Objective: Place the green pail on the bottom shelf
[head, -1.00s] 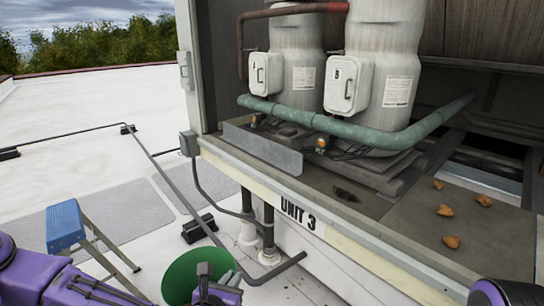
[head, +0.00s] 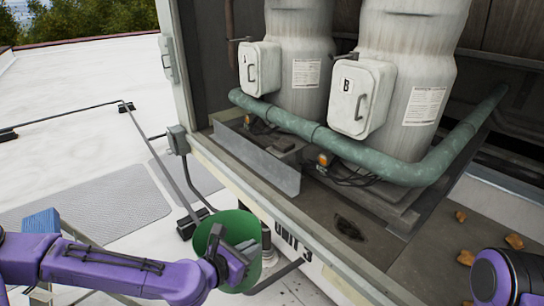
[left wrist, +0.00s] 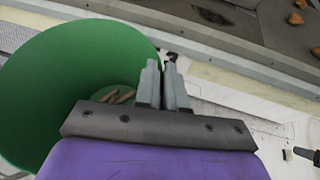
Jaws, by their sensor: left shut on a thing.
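The green pail (head: 203,234) hangs in front of the unit's front edge, at the bottom middle of the head view. My left gripper (head: 228,240) is shut on its rim wall. The left wrist view shows the pail (left wrist: 50,85) at left, with a few brown pieces (left wrist: 122,97) inside, and my left gripper's fingers (left wrist: 162,75) at its rim. The lowest surface in the open cabinet is a dark deck (head: 352,222), above the UNIT 3 label. I cannot tell if this is the bottom shelf. My right arm shows at the lower right; its gripper is out of view.
Two pale tanks (head: 395,80) with boxes A and B stand on the deck, with a green pipe (head: 320,135) before them. A grey metal plate (head: 258,158) stands along the left front edge. Several brown lumps (head: 514,241) lie at right. A blue-topped step (head: 40,222) stands at left.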

